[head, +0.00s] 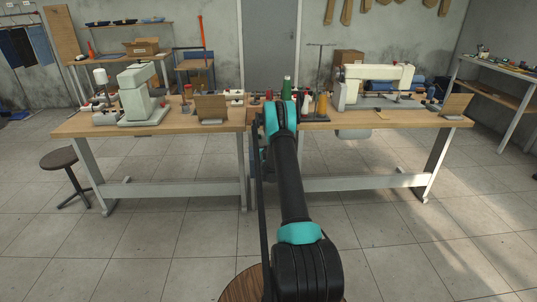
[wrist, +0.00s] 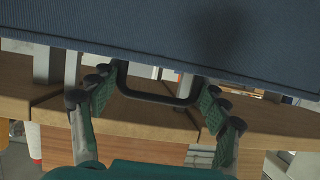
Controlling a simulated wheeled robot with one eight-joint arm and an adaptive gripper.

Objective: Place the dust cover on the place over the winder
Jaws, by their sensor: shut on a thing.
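A black U-shaped handle (wrist: 160,99) hangs from that edge. My gripper (wrist: 157,92) has its green-padded fingers on either side of the handle and is shut on it. In the head view my dark arm with teal joints hides the gripper, and I cannot make out the cover. I cannot identify the winder for certain in either view.
Two wooden workbenches (head: 385,122) stand ahead. A pale green sewing machine (head: 137,92) is on the left one, a white machine (head: 375,72) on the right. Thread spools (head: 322,104) stand near the middle. A stool (head: 60,158) is at left. The tiled floor in front is mostly clear.

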